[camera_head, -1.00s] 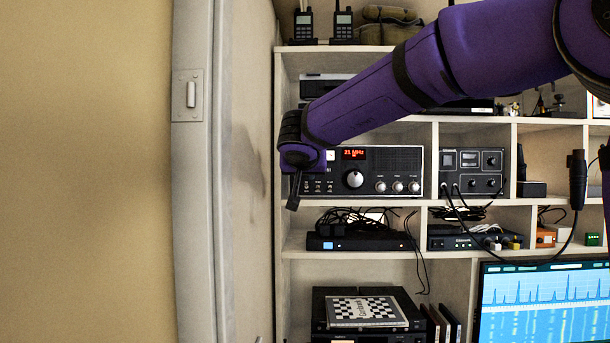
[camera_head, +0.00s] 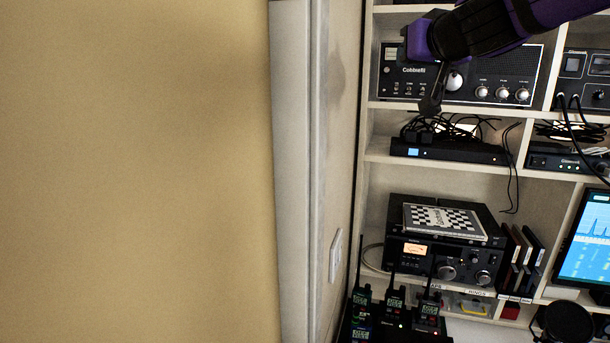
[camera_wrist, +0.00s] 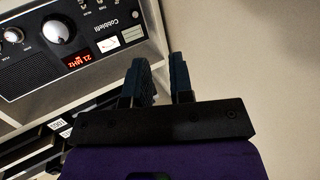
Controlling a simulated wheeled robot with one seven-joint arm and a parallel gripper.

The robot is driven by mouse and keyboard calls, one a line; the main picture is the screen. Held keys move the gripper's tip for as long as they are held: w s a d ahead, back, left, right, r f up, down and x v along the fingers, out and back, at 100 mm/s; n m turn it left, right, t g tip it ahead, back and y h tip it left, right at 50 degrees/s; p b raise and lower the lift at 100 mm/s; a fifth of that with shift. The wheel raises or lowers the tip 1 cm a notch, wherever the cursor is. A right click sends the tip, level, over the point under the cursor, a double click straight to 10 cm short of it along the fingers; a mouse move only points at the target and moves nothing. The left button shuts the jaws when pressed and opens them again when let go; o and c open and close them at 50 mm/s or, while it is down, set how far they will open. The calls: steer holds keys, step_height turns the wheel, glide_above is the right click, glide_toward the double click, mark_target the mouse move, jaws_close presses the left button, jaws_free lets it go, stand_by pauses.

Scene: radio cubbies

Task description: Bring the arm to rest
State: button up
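My purple arm comes in at the top right of the head view. The same radio, with a red lit display (camera_wrist: 80,60), lies to the left of the fingers in that view. Whether the gripper touches the radio's front cannot be told, but no contact shows.
A pale shelf unit (camera_head: 470,176) fills the right side. It holds a black cabled box (camera_head: 450,150), a stacked radio with a checkerboard (camera_head: 444,221), and a monitor (camera_head: 588,240). Several handheld radios (camera_head: 395,305) stand below. A bare tan wall (camera_head: 130,170) is on the left.

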steer(key=s+d+f+g+h, duration=0.1)
steer(key=s+d+f+g, duration=0.2)
steer(key=s+f, duration=0.4)
steer(key=s+d+f+m+g+h, duration=0.1)
steer(key=s+d+f+g, duration=0.2)
steer(key=s+f, duration=0.4)
steer(key=s+d+f+g, duration=0.4)
steer(key=s+d+f, duration=0.1)
steer(key=s, duration=0.8)
steer(key=shift+s+d+f+h, duration=0.15)
steer(key=shift+f+h, duration=0.25)
steer(key=shift+f, duration=0.5)
steer(key=shift+d, duration=0.1)
